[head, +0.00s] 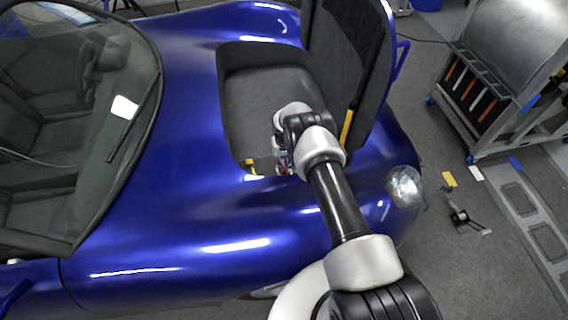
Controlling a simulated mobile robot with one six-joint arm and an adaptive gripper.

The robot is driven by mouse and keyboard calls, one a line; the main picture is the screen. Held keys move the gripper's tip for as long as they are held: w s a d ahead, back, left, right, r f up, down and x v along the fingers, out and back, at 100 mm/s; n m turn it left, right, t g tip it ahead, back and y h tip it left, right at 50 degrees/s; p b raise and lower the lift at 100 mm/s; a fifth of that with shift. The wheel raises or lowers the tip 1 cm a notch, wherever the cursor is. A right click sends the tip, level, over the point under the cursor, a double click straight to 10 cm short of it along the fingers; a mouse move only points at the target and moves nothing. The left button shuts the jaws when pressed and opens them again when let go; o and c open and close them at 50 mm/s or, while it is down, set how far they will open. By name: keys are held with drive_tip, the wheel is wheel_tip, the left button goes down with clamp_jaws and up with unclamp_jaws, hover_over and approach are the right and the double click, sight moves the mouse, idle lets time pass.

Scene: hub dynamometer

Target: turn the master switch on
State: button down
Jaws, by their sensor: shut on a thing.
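My arm reaches over the front wing of a blue car into its open front compartment (265,95). My gripper (281,160) is low at the compartment's near edge, largely hidden by my own wrist. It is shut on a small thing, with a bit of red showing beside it. This thing appears to be the master switch, but its shape and the position of its handle cannot be made out. A small yellow part (251,165) sits just left of my gripper, at the compartment's near left corner.
The raised lid (345,55) stands close behind and right of my wrist, with a yellow strip (347,127) at its lower edge. The blue bodywork (190,205) lies below my arm. A metal cart (500,75) stands at right. The dark compartment floor looks clear.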

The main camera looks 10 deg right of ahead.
drive_tip(key=c, duration=1.6)
unclamp_jaws()
drive_tip(key=shift+c, duration=0.2)
drive_tip(key=shift+r, duration=0.1)
wheel_tip(320, 180, up, 12)
